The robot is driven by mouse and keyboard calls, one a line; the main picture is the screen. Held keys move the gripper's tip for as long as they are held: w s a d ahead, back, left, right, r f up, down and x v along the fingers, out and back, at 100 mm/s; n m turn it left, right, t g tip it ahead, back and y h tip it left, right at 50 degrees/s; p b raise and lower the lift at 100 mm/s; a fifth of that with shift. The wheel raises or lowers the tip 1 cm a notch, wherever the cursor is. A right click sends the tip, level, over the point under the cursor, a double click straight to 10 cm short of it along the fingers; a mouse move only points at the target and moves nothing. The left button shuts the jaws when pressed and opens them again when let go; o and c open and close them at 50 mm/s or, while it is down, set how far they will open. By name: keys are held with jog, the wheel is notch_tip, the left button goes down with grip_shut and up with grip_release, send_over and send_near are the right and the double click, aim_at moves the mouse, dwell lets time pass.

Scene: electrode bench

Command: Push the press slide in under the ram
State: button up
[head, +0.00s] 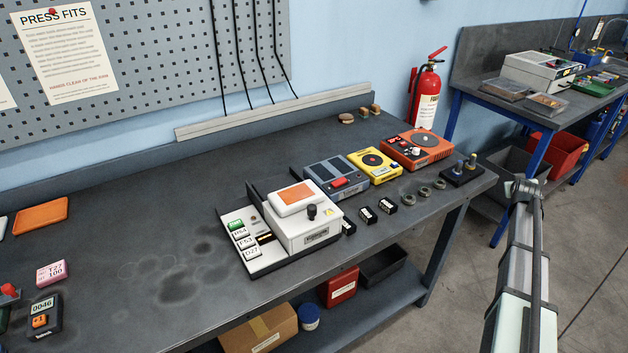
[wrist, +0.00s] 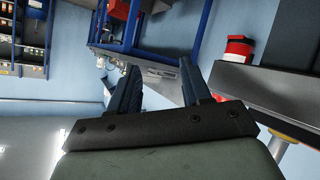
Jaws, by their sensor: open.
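I cannot pick out a press slide or a ram for certain in either view. In the head view, a white machine (head: 308,232) with an orange top panel and a black knob stands on the bench near its front edge. Beside its left side is a pale panel (head: 240,220) with a green tag and several white label tags. Whether any part of it slides is too small to tell. My gripper (wrist: 160,68) shows in the wrist view, its two dark fingers apart with nothing between them. It faces the room, away from these machines. The head view does not show the fingers.
A grey device (head: 330,172), a yellow one (head: 373,163) and an orange one (head: 417,148) stand in a row on the bench. Small black blocks (head: 367,215) and rings (head: 408,198) lie before them. A two-post black base (head: 462,176) sits at the right end.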

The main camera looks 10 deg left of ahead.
jog(key=w+a+r+n+t, duration=0.1)
jog(key=w+a+r, duration=0.15)
jog(key=r, duration=0.45)
jog(key=w+a+r+t, duration=0.1)
jog(key=w+r, duration=0.3)
jog(key=r, duration=0.3)
jog(key=w+a+r+n+y, duration=0.1)
jog(key=a+y, duration=0.1)
jog(key=a, duration=1.1)
jog(key=w+a+r+n+y, duration=0.1)
jog(key=w+a+n+y, duration=0.1)
jog(key=a, duration=1.2)
jog(key=s+a+n+g+y, duration=0.15)
jog(key=s+a, duration=0.25)
jog(key=a, duration=1)
jog(key=s+a+n+g+y, duration=0.15)
jog(key=s+a, duration=0.35)
jog(key=a, duration=0.9)
jog(key=s+a+n+g+y, duration=0.15)
jog(key=s+a, duration=0.25)
jog(key=a, duration=1.1)
jog(key=s+a+r+n+g+y, duration=0.1)
jog(key=s+a+r+g+y, duration=0.15)
jog(key=s+a, duration=1.15)
jog(key=n+g+h, duration=0.2)
jog(key=n+g, duration=0.5)
send_near(6, 287)
jog(key=x, duration=0.8)
jog(key=shift+a+f, duration=0.1)
jog(key=shift+f, duration=0.2)
